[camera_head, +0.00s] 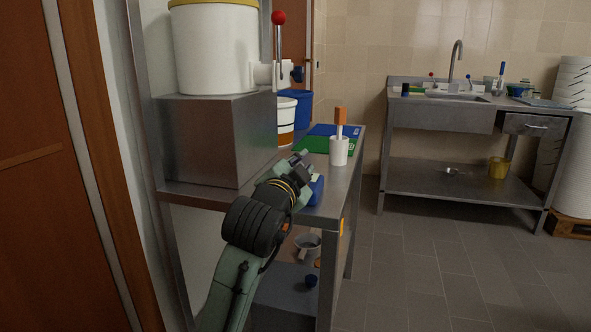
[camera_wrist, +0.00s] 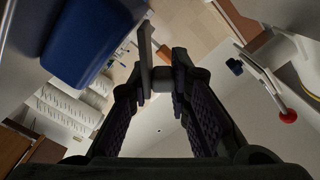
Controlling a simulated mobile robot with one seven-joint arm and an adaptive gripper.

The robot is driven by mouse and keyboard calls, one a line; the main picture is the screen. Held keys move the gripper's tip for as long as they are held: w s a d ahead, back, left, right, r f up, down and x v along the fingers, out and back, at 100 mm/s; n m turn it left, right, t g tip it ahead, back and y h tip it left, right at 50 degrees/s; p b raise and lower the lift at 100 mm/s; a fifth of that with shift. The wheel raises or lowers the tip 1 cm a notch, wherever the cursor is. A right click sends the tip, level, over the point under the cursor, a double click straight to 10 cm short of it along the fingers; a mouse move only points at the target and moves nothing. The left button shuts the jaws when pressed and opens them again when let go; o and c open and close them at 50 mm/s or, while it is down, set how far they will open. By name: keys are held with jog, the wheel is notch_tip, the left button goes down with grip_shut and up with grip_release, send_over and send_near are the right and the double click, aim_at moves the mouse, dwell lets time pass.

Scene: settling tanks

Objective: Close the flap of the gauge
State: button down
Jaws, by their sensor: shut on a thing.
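The blue body that I take for the gauge (camera_head: 316,190) stands at the front of the steel bench, partly hidden by my gripper. A large blue body, apparently the same one, fills the upper left of the wrist view (camera_wrist: 80,38). A thin grey piece (camera_wrist: 145,42) stands beside it, apart from it in the picture; it may be the flap, but I cannot tell how it joins on. My gripper (camera_wrist: 160,80) is shut on this grey piece at the fingertips. In the head view my gripper (camera_head: 302,162) is just above and left of the blue body.
A white cup with an orange-handled tool (camera_head: 339,151) stands behind my gripper, near green and blue boards (camera_head: 327,145). A steel box (camera_head: 215,140) bearing a white tank (camera_head: 215,50) blocks the left side. A sink bench (camera_head: 440,118) stands at the back right. The floor between is clear.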

jog(key=shift+s+d+f+m+b, duration=0.1)
jog(key=shift+d+f+m+b, duration=0.15)
jog(key=shift+m, duration=0.4)
jog(key=shift+s+d+f+m+b, duration=0.1)
jog(key=shift+d+m+b, duration=0.15)
jog(key=shift+m, duration=0.45)
jog(key=shift+d+f+m+b, duration=0.2)
jog(key=shift+m+b, duration=0.15)
jog(key=shift+m, duration=0.3)
jog(key=c, duration=1.6)
grip_release()
jog(key=shift+o, duration=0.2)
jog(key=shift+f, duration=0.1)
